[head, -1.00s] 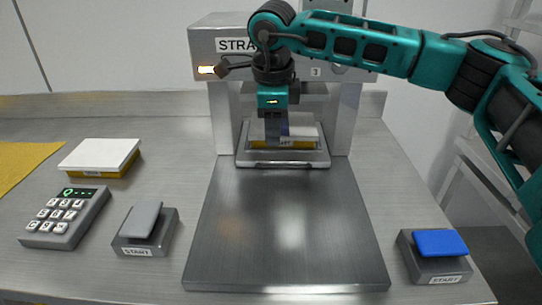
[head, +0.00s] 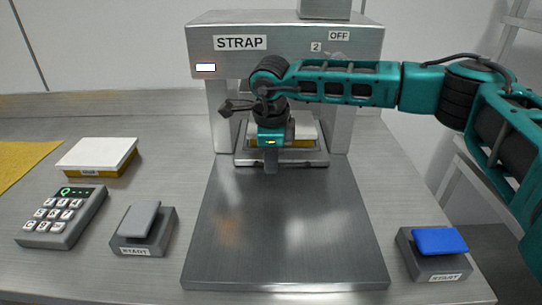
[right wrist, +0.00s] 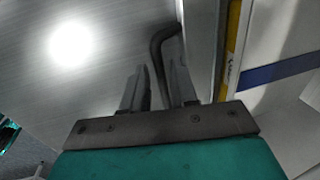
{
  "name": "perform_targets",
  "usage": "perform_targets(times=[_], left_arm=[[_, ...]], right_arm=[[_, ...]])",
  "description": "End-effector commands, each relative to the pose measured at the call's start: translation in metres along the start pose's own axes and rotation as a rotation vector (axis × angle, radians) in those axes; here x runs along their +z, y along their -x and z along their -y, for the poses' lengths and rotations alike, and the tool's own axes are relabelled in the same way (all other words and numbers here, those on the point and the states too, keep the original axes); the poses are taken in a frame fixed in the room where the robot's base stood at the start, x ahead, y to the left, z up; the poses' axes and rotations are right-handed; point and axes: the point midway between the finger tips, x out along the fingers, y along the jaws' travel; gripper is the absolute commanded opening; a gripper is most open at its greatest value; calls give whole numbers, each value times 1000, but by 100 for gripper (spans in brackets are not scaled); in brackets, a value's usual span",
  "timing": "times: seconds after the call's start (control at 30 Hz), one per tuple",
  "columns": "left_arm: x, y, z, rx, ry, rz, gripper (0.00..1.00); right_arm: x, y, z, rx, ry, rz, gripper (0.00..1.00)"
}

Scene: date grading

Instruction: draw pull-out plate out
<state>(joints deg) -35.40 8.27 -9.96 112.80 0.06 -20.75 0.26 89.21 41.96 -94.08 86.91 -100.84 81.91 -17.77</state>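The pull-out plate (head: 318,161) is a grey metal tray low in the opening of the STRAP machine (head: 290,38). A white and yellow box (head: 305,131) lies on it, partly hidden by my right gripper. My right gripper (head: 271,166) points down at the plate's front edge. In the right wrist view its two fingers (right wrist: 160,80) stand apart on either side of a dark bent handle (right wrist: 160,45) beside the plate's edge (right wrist: 203,50). Narrow gaps seem to show beside the handle. A blue strap (right wrist: 280,70) crosses the box there. My left gripper is not in view.
A bare metal slab (head: 285,235) lies in front of the machine. A grey START pedal (head: 143,225), a keypad (head: 62,215) and another white and yellow box (head: 97,156) stand on the left. A blue START pedal (head: 437,245) stands on the right.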

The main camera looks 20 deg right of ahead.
Motion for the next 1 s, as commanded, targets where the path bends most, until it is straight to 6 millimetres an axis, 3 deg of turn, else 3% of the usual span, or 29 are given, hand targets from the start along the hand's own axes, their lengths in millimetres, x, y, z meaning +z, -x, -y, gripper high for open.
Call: perform_targets(times=[0.27, 1.0], left_arm=[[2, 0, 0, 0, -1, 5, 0], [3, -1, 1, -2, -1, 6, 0]], right_arm=[[0, 0, 0, 0, 0, 0, 1], [0, 0, 0, 1, 0, 1, 0]])
